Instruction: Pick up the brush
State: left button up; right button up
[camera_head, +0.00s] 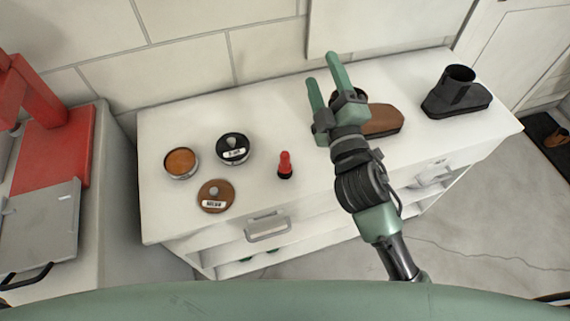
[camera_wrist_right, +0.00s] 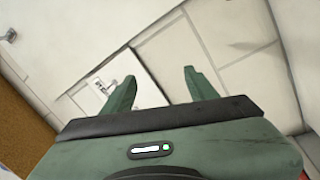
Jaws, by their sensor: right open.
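A small upright red item with a dark base (camera_head: 285,165), which looks like the brush, stands on the white cabinet top, left of my right arm. My right gripper (camera_head: 322,69) is open and empty, raised above the back of the cabinet, to the right of the brush and apart from it. The brush does not show in that view. My left gripper is not in view.
The white cabinet top (camera_head: 350,160) also holds an open tin of brown polish (camera_head: 181,162), a black labelled tin (camera_head: 234,149), a brown lid (camera_head: 215,196), a brown shoe (camera_head: 384,119) partly behind my gripper and a black boot (camera_head: 457,92). A tiled wall stands behind.

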jog(key=s+a+r+n+g+y, duration=0.45)
jog(key=a+n+y, duration=0.4)
jog(key=n, duration=0.25)
jog(key=s+a+r+n+g+y, duration=0.35)
jog(key=a+r+n+y, duration=0.25)
jog(key=a+n+y, duration=0.45)
jog(key=s+a+f+n+g+h, duration=0.35)
jog(key=s+a+n+g, duration=0.25)
jog(key=n+g, duration=0.65)
jog(key=n+t+h, duration=0.1)
jog(key=n+h, duration=1.2)
jog(key=h, duration=0.7)
send_over(285, 165)
jog(key=w, duration=0.1)
jog(key=f, duration=2.1)
jog(key=shift+w+d, duration=0.15)
jog(key=shift+d, duration=0.2)
jog(key=shift+d+f, duration=0.15)
jog(key=shift+f, duration=0.2)
jog(key=f+p, duration=0.1)
jog(key=f, duration=0.3)
jog(key=a+f+p, duration=0.1)
jog(key=f, duration=0.1)
jog(key=shift+f+p, duration=0.15)
jog(key=shift+p, duration=0.15)
jog(key=shift+f, duration=0.4)
